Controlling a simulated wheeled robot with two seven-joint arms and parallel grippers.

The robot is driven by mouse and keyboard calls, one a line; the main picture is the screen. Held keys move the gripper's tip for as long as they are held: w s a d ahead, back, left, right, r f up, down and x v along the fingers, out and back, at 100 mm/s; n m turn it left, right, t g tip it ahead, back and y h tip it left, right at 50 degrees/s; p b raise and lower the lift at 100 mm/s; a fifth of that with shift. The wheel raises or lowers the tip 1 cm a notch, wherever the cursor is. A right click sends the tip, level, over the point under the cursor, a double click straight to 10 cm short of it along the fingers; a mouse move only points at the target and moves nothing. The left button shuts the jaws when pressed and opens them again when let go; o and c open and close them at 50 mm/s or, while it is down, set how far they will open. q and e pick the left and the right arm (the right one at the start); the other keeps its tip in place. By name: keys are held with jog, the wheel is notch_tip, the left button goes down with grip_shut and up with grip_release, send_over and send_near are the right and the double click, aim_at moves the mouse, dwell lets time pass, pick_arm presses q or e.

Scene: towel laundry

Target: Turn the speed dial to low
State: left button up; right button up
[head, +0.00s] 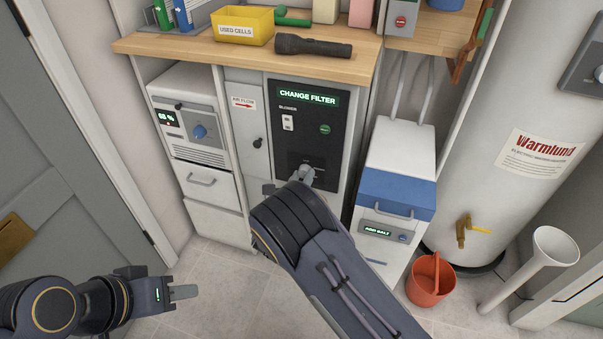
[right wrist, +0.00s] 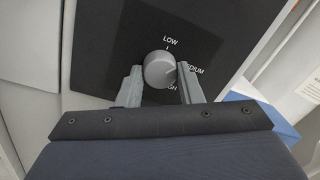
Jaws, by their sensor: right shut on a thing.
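The speed dial is a round grey knob (right wrist: 159,69) on a black panel (head: 310,120). My right gripper (right wrist: 159,84) is shut on the knob, one finger on each side. My left gripper (head: 184,292) is empty, low on the left over the floor.
The panel carries a CHANGE FILTER display (head: 307,97), a switch and a green button (head: 325,129). A wooden shelf (head: 185,50) with a flashlight (head: 313,46) is above. A blue-and-white unit (head: 397,188) stands close on the right, near a red bucket (head: 430,282).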

jog(key=shift+n+y+p, duration=0.3)
jog(key=shift+n+p, duration=1.6)
jog(key=shift+n, duration=1.9)
jog(key=o, duration=1)
jog(key=p+v, duration=0.1)
jog(key=v, duration=0.7)
jog(key=shift+d+f, duration=0.1)
jog(key=shift+f, duration=0.05)
jog(key=shift+w, duration=0.1)
